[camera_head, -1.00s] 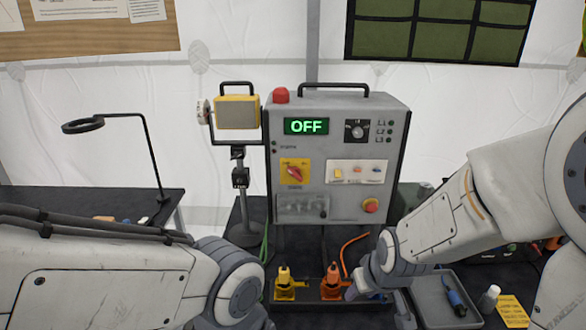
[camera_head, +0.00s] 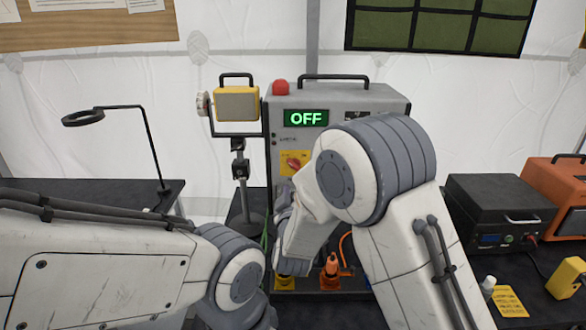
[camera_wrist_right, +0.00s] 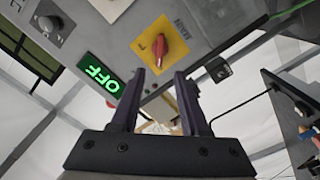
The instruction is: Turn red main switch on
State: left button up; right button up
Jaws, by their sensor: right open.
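The red main switch (camera_head: 293,163) is a rotary knob on a yellow plate (camera_head: 284,158) on the grey control box (camera_head: 340,102). The box's green display (camera_head: 306,118) reads OFF. In the right wrist view the red knob (camera_wrist_right: 165,50) lies just beyond the fingertips, rotated by the camera's angle. My right gripper (camera_wrist_right: 158,80) is open and empty, with its two dark fingers apart and pointing at the knob, not around it. In the head view my right arm hides the gripper and the box's lower right. My left gripper is out of the head view; only its arm shows.
A yellow lamp (camera_head: 238,104) on a stand is left of the box. Orange plugs (camera_head: 332,266) sit in front below. A black case (camera_head: 500,205) and an orange case (camera_head: 560,195) stand at right. A ring lamp (camera_head: 83,118) is over the left table.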

aim_at(294, 167)
jog(key=w+p, duration=0.3)
jog(key=w, duration=0.5)
jog(key=shift+w, duration=0.75)
grip_shut()
